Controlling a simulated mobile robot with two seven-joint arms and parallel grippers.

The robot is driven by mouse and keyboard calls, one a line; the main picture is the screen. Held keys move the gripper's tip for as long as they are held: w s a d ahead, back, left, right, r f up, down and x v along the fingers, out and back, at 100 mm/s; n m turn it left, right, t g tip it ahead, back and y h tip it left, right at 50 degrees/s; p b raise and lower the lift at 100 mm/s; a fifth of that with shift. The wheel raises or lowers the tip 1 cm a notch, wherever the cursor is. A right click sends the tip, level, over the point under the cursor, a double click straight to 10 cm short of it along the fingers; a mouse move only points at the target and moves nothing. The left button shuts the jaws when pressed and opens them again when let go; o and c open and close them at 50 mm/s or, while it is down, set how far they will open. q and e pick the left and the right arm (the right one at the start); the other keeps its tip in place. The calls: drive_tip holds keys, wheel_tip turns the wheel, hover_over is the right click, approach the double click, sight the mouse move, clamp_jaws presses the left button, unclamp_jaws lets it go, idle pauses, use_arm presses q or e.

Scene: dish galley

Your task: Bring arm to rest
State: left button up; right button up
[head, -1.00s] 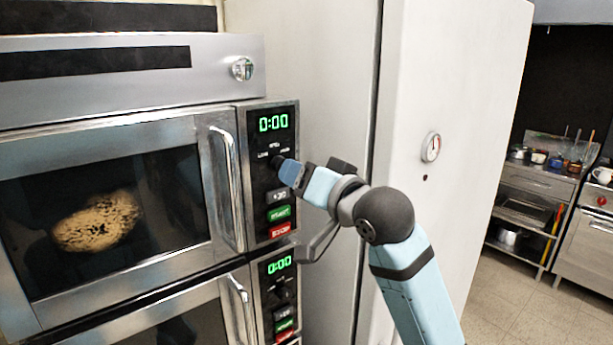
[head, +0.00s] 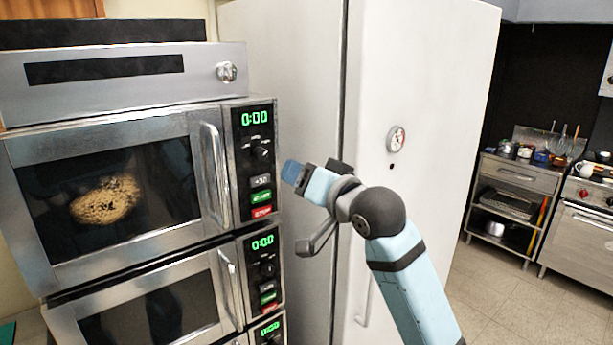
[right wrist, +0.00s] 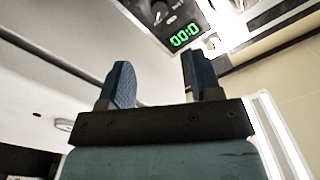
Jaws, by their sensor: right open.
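My right arm reaches in from the lower right in the head view. Its gripper (head: 292,172) hangs in the air to the right of the upper microwave's control panel, apart from it. In the right wrist view the two blue fingers of the right gripper (right wrist: 157,85) stand apart with nothing between them. The upper microwave (head: 110,190) is shut, with a brownish food item (head: 105,201) behind its window. Its display (head: 255,118) reads 0:00, and its dial (head: 261,152) is in clear view. My left gripper is not in view.
A second microwave (head: 150,310) sits below, with part of another panel (head: 268,330) under it. A tall white fridge (head: 420,90) stands close behind my right arm. A shelf unit (head: 512,178) and a stove (head: 585,235) stand far right, with open floor (head: 500,290) before them.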

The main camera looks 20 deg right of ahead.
drive_tip(key=shift+w+f, duration=0.1)
drive_tip(key=shift+w, duration=0.05)
drive_tip(key=s+d+f+n+g+h, duration=0.1)
drive_tip(key=s+f, duration=0.2)
drive_tip(key=f, duration=1.2)
drive_tip(key=s+d+f+n+g+h, duration=0.15)
drive_tip(key=s+f, duration=0.25)
drive_tip(key=f, duration=1.1)
drive_tip(key=s+f+n+g, duration=0.2)
drive_tip(key=s+f+g, duration=0.1)
drive_tip(key=s+f, duration=2)
drive_tip(key=shift+d+h, duration=0.45)
